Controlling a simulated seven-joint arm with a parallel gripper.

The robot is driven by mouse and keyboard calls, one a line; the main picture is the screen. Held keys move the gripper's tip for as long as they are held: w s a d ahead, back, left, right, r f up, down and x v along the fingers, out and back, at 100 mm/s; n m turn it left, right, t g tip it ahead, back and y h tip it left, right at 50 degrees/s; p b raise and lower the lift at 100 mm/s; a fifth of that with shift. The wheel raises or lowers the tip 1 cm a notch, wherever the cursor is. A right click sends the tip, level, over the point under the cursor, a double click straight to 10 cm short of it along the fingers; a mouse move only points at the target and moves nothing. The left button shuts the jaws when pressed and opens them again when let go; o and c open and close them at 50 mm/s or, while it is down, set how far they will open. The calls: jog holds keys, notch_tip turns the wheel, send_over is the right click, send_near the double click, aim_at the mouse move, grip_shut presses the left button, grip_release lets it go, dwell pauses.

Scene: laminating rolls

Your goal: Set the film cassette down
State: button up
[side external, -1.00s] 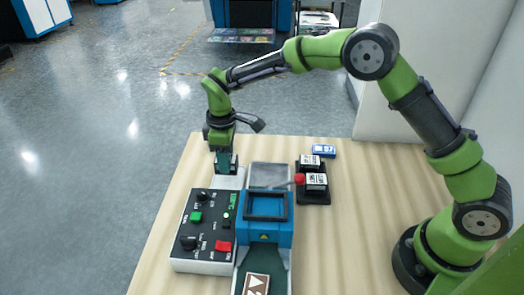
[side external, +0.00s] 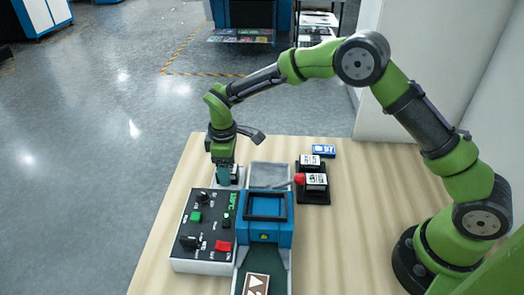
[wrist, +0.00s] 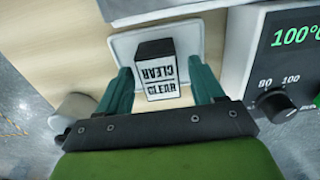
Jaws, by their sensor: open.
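The film cassette (wrist: 155,72) is a black and white block marked CLEAR. In the wrist view it stands on a pale tray (wrist: 122,45), between my gripper's two green fingers. My gripper (wrist: 162,80) is open, with a visible gap between the cassette and each finger. In the side view my gripper (side external: 223,176) points down behind the black control panel, and its fingers hide most of the cassette and the tray there.
The control panel (side external: 205,225) with knobs and buttons is close in front of my gripper. The blue laminator (side external: 265,230) stands to its right, with a red-knobbed lever (side external: 299,179). A black rack (side external: 314,197) holds labelled blocks, and a blue box (side external: 323,151) lies behind it.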

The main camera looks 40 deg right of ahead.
jog(key=s+d+r+m+t, duration=0.1)
jog(key=s+d+r, duration=0.1)
jog(key=r, duration=0.8)
jog(key=s+d+r+m, duration=0.1)
jog(key=s+d+r, duration=0.1)
jog(key=r, duration=0.7)
jog(key=s+d+r+m+t+y, duration=0.1)
jog(key=s+d+r+m+t, duration=0.35)
jog(key=s, duration=0.45)
jog(key=s+d+m+t, duration=0.1)
jog(key=s+d+m, duration=0.1)
jog(key=s, duration=0.4)
jog(key=s+d+f+m+y, duration=0.1)
jog(key=s+d+m, duration=0.1)
jog(key=s+m, duration=0.2)
jog(key=s, duration=0.3)
jog(key=shift+s+d+t, duration=0.15)
jog(key=shift+d+t, duration=0.2)
jog(key=shift+d, duration=0.05)
